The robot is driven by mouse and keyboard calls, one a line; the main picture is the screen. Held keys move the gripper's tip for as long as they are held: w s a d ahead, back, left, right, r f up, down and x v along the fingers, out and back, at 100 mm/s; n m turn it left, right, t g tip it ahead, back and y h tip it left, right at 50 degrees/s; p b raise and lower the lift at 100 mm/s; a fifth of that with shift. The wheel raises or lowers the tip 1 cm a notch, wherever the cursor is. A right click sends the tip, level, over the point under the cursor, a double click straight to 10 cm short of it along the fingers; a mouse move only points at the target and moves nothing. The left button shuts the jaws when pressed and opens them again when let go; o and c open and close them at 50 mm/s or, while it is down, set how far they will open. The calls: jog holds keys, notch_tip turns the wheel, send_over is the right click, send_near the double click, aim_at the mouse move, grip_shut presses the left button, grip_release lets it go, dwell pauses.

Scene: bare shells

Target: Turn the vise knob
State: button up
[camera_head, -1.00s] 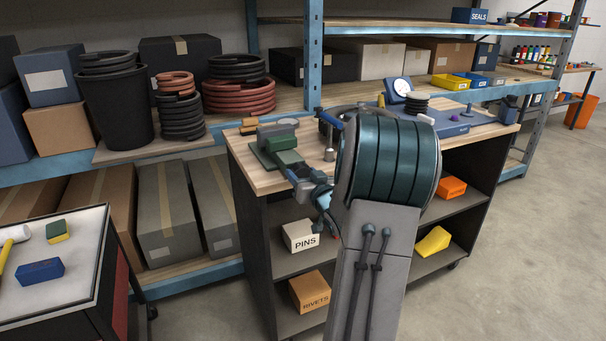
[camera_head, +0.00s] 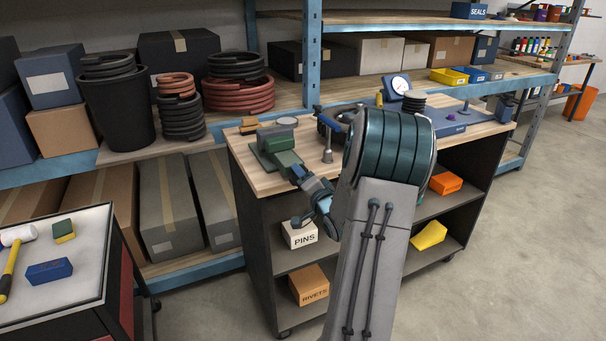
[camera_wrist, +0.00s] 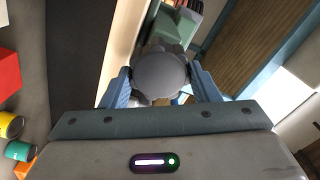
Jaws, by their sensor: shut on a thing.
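The green vise (camera_head: 276,152) sits at the left front corner of the wooden bench top (camera_head: 262,182). In the wrist view its round grey knob (camera_wrist: 160,76) with a lobed rim lies between the two blue fingers of my gripper (camera_wrist: 162,88). The gripper is shut on the knob, one finger on each side. Part of the green vise body (camera_wrist: 187,20) shows beyond the knob. In the head view my gripper (camera_head: 300,174) reaches the front of the vise, and the knob is hidden there by the gripper.
A blue-handled tool (camera_head: 328,140) stands upright on the bench near my arm. A dial gauge (camera_head: 400,85) is farther back. Open shelves under the bench hold a PINS box (camera_head: 299,234) and a RIVETS box (camera_head: 309,285). A cart (camera_head: 85,290) stands at the left. Floor is clear at the right.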

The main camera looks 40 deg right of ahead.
jog(key=shift+f+m+p, duration=0.15)
jog(key=shift+m+p, duration=1.85)
jog(key=shift+m, duration=1.6)
jog(key=o, duration=1)
jog(key=b+v, duration=0.1)
jog(key=v, duration=1.3)
jog(key=shift+d, duration=0.1)
